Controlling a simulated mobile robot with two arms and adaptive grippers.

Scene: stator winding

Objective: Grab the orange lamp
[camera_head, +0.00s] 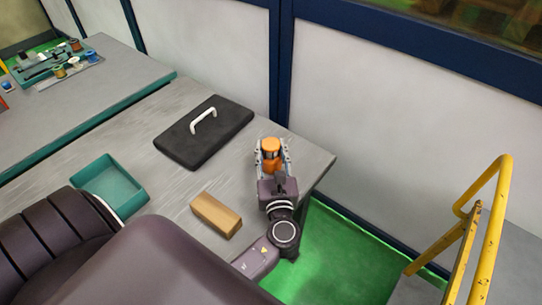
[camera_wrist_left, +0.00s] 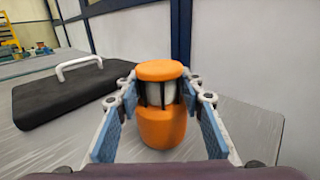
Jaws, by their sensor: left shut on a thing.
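The orange lamp (camera_head: 271,150) stands upright near the right end of the grey table (camera_head: 235,180). It has an orange cap, a pale middle with dark bars and a rounded orange body. It also shows in the middle of the left wrist view (camera_wrist_left: 161,110). My left gripper (camera_head: 271,160) is around the lamp, one finger on each side, and is shut on it. My right gripper is not in view.
A black case with a white handle (camera_head: 185,147) lies behind and left of the lamp. A wooden block (camera_head: 216,214) and a teal tray (camera_head: 84,180) lie nearer and to the left. The table's right edge is close. A yellow railing (camera_head: 486,235) stands at the right.

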